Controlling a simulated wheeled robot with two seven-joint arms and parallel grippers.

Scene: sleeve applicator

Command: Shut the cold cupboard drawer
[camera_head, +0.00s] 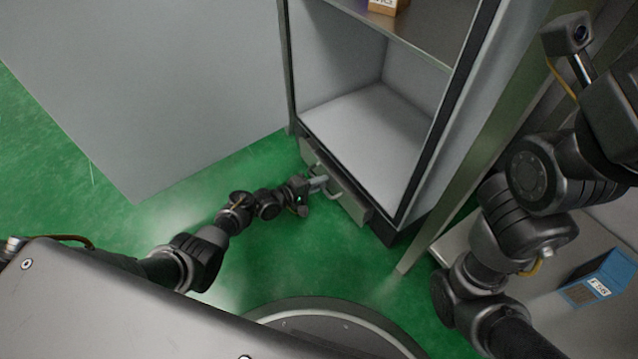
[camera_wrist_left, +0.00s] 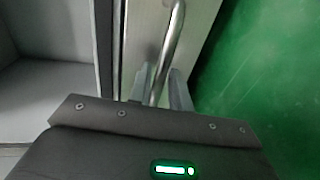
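The cold cupboard (camera_head: 385,125) stands open-fronted at the centre top. Its low drawer (camera_head: 352,202) is at the base, and the drawer front stands a little out from the cupboard frame. The drawer has a metal bar handle (camera_head: 334,192), which also shows in the left wrist view (camera_wrist_left: 174,40). My left gripper (camera_head: 318,184) is at the handle. In the left wrist view its two fingers (camera_wrist_left: 162,88) lie close on either side of the bar, shut on it. My right arm is at the right of the head view; its gripper is not in view.
A large grey door or panel (camera_head: 150,90) stands left of the cupboard. A lower shelf or bench with a blue box (camera_head: 598,280) is at the right. A small box (camera_head: 384,5) sits on the cupboard's upper shelf. Green floor (camera_head: 270,165) is clear before the drawer.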

